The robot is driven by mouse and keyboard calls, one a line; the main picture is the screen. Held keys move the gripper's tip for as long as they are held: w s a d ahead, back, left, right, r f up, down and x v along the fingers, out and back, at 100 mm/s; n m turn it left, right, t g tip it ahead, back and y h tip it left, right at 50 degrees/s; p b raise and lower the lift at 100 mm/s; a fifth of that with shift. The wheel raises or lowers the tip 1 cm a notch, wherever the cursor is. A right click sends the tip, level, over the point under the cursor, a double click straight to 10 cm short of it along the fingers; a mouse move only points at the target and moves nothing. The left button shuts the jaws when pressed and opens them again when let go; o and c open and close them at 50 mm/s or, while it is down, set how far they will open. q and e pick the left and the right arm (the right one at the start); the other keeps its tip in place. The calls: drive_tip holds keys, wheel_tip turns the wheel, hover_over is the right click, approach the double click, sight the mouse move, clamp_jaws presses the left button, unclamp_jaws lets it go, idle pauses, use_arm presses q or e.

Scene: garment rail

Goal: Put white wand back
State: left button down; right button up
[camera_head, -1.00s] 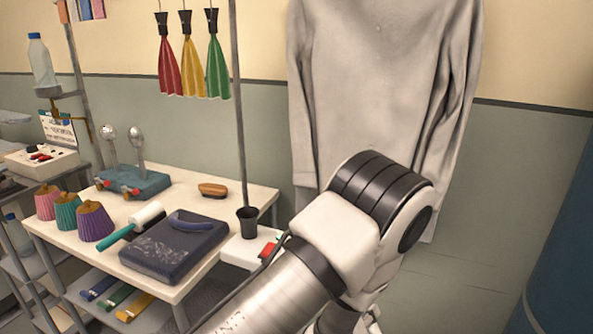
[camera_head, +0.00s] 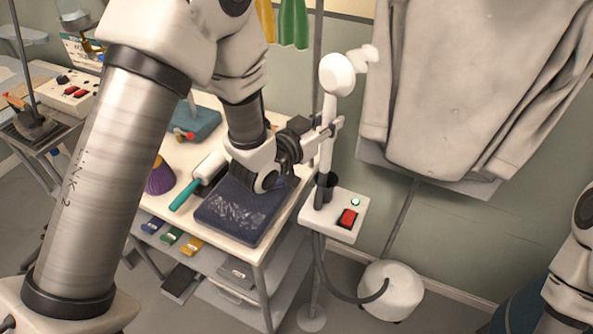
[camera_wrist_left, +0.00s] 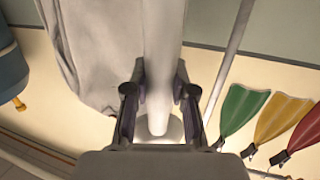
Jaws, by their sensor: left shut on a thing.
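The white wand (camera_head: 328,150) stands nearly upright in the head view, its round head on top with a pale puff of steam beside it. My left gripper (camera_head: 330,130) is shut on the wand's shaft. In the left wrist view the wand (camera_wrist_left: 159,50) runs between the two fingers of the gripper (camera_wrist_left: 160,90). The wand's lower end meets the dark holder cup (camera_head: 326,187) beside the control box. I cannot tell how deep it sits in the cup. My right gripper is out of view; only part of the right arm shows at the right edge.
The white control box (camera_head: 324,222) has a red switch (camera_head: 347,218) and a lit green lamp (camera_head: 355,202). A grey garment (camera_head: 455,90) hangs to the right. The table with a dark folded cloth (camera_head: 240,212) is left of the cup. A hose leads to a white floor tank (camera_head: 391,291).

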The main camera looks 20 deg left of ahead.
use_arm(q)
drive_tip(key=p, duration=0.1)
hover_over(326, 159)
drive_tip(key=f, duration=0.4)
drive_tip(key=shift+w+d+f, duration=0.3)
drive_tip(key=shift+w+d, duration=0.05)
drive_tip(key=shift+w, duration=0.05)
drive_tip(key=f, duration=0.1)
drive_tip(key=f+p, duration=0.1)
drive_tip(key=f, duration=0.2)
drive_tip(key=shift+a+f, duration=0.15)
drive_tip(key=shift+a, duration=0.15)
drive_tip(key=shift+a+f, duration=0.1)
drive_tip(key=shift+f, duration=0.2)
drive_tip(key=shift+d, duration=0.25)
drive_tip(key=c, duration=1.4)
unclamp_jaws()
drive_tip(key=shift+f, duration=0.15)
drive_tip(key=o, duration=0.4)
drive_tip(key=shift+o, duration=0.2)
drive_tip(key=shift+a, duration=0.1)
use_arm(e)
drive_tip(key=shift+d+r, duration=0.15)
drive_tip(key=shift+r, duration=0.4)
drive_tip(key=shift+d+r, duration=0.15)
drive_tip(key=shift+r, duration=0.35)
